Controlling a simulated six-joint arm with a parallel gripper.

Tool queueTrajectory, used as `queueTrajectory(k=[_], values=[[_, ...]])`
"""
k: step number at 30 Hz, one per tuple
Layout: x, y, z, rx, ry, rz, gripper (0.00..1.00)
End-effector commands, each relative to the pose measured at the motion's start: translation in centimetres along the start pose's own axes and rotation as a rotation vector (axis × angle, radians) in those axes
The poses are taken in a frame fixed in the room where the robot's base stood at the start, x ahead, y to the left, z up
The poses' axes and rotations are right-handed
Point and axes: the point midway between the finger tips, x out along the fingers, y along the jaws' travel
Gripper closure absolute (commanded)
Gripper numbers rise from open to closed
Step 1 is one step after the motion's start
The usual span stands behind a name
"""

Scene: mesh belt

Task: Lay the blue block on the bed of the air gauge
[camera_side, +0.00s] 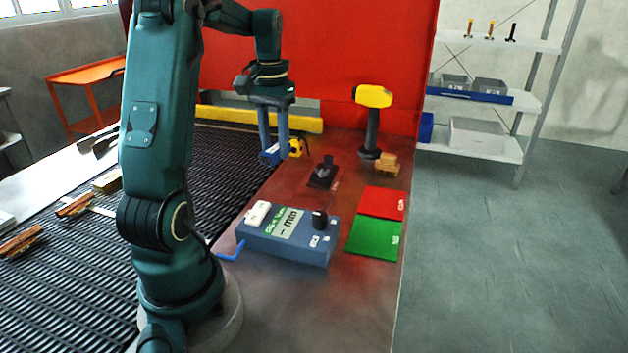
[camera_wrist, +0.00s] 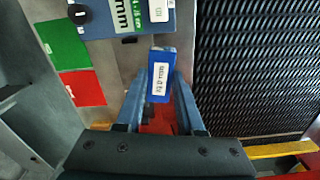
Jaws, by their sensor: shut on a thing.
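The blue block (camera_wrist: 163,55) with a white label is held upright between the fingertips of my gripper (camera_wrist: 162,85) in the wrist view. In the side view my gripper (camera_side: 273,148) points down near the right edge of the belt, with the block (camera_side: 270,155) low between its fingers. A grey-blue instrument (camera_side: 270,243) with an "mm" display, a white piece on its left end and a black knob stands in front, apart from the block; it appears to be the air gauge. Its edge also shows in the wrist view (camera_wrist: 100,25).
A red mat (camera_side: 382,203) and a green mat (camera_side: 374,238) lie right of the instrument. A black fixture (camera_side: 323,172), a yellow-headed tool (camera_side: 373,97), wooden blocks (camera_side: 387,165) and a yellow-black item (camera_side: 295,148) stand behind. A mesh belt (camera_side: 232,155) runs left.

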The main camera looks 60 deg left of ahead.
Motion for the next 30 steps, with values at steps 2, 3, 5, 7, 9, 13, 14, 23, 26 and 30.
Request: queueTrajectory(k=[2,3,5,7,9,13,14,23,26,30], values=[[0.4,-2.2,0.3,-0.074,0.0,0.001,1.0],[0.5,-3.0,0.5,-0.101,0.0,0.001,1.0],[0.7,-3.9,0.7,-0.133,0.001,0.0,1.0],[0.9,-4.6,1.0,-0.158,0.0,0.001,1.0],[1.1,-4.8,1.0,-0.171,0.0,0.001,1.0],[2.1,-3.4,0.2,-0.171,-0.002,0.001,1.0],[2.5,-2.9,0.0,-0.17,-0.003,0.002,1.0],[6.3,2.8,-3.2,-0.169,-0.002,0.001,1.0],[7.2,4.1,-3.9,-0.172,-0.002,0.001,1.0],[7.8,5.0,-4.5,-0.175,0.001,0.0,1.0]])
